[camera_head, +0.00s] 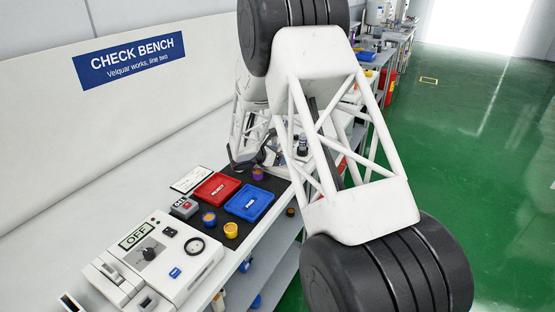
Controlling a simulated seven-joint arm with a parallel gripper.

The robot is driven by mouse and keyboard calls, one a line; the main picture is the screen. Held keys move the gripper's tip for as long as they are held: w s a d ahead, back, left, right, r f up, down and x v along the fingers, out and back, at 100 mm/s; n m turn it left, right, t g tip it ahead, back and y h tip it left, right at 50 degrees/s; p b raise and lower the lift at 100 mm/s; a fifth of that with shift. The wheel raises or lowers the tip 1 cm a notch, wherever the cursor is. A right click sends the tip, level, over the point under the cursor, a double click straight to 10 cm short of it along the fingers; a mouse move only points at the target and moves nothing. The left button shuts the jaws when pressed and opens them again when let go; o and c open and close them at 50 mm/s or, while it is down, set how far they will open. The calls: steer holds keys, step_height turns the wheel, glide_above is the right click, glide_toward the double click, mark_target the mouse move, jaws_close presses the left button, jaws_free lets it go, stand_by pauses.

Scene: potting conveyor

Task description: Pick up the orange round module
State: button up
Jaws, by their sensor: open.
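Two small round pieces with orange on them stand on the dark mat (222,243) at the front of the bench. One round module (231,230) is yellow-orange and sits near the mat's front edge. A purple round piece (258,173) with some orange stands farther back. My gripper (246,165) is beyond the trays, small and partly hidden by my arm. It is open, and well apart from the two orange pieces.
A red tray (217,188) and a blue tray (250,203) lie on the mat. A grey box with a red top (184,207) stands left of them. A white tester marked OFF (160,256) fills the near bench. Green floor lies right.

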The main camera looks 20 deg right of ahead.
stand_by(0.3)
steer(key=c, duration=1.1)
steer(key=shift+r, duration=0.15)
steer(key=shift+r, duration=1.4)
steer(key=shift+s+r, duration=0.25)
steer(key=shift+s, duration=0.05)
steer(key=s, duration=0.5)
steer(key=s+a+r, duration=0.1)
steer(key=s, duration=0.9)
steer(key=shift+s+a+r, duration=0.15)
steer(key=shift+a+r, duration=0.05)
steer(key=shift+a, duration=0.05)
